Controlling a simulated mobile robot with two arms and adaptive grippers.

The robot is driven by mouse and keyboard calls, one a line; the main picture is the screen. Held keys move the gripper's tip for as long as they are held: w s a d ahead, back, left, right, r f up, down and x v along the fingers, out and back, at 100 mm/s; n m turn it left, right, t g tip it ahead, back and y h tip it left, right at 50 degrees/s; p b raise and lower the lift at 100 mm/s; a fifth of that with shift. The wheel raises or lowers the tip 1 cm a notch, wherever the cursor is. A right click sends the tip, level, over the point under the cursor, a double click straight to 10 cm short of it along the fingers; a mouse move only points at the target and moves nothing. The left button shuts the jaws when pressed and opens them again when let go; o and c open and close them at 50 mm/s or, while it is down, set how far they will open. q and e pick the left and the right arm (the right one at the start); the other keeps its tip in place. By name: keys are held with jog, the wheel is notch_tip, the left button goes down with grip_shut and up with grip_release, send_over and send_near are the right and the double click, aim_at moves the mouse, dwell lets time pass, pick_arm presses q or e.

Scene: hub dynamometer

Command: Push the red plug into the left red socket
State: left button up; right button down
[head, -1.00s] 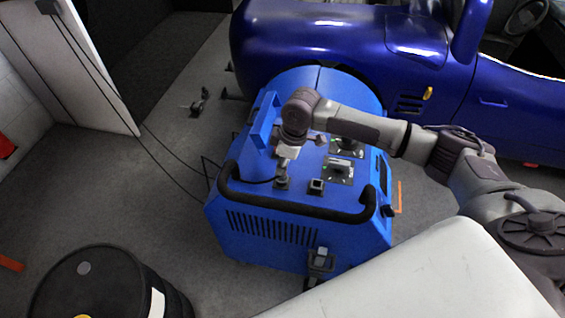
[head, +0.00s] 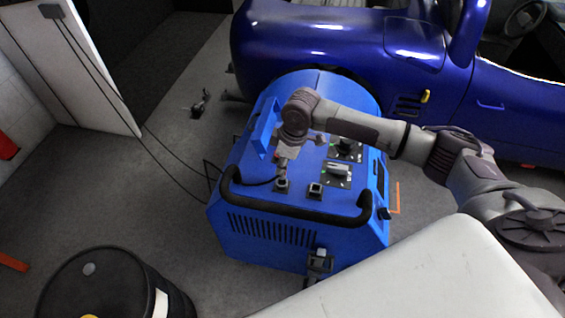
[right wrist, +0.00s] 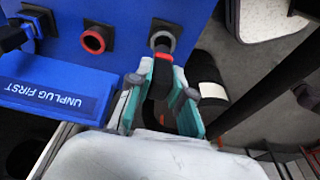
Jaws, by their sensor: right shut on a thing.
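My right gripper (head: 286,160) is over the left one (head: 281,186). The other socket, red-ringed (right wrist: 97,40), is empty. My left gripper is not in view.
A black handlebar (head: 290,211) runs along the dynamometer's front edge. A plate reading "UNPLUG FIRST" (right wrist: 55,98) stands close to the gripper. A black drum (head: 75,285) is at the lower left, and a blue car (head: 330,45) stands behind. The left floor is mostly clear.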

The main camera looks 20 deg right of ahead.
jog(key=w+d+b, duration=0.3)
jog(key=w, duration=0.7)
jog(key=shift+d+b, duration=0.35)
dwell(0.8)
dwell(0.3)
jog(key=shift+f, duration=0.45)
jog(key=shift+f, duration=0.1)
dwell(0.4)
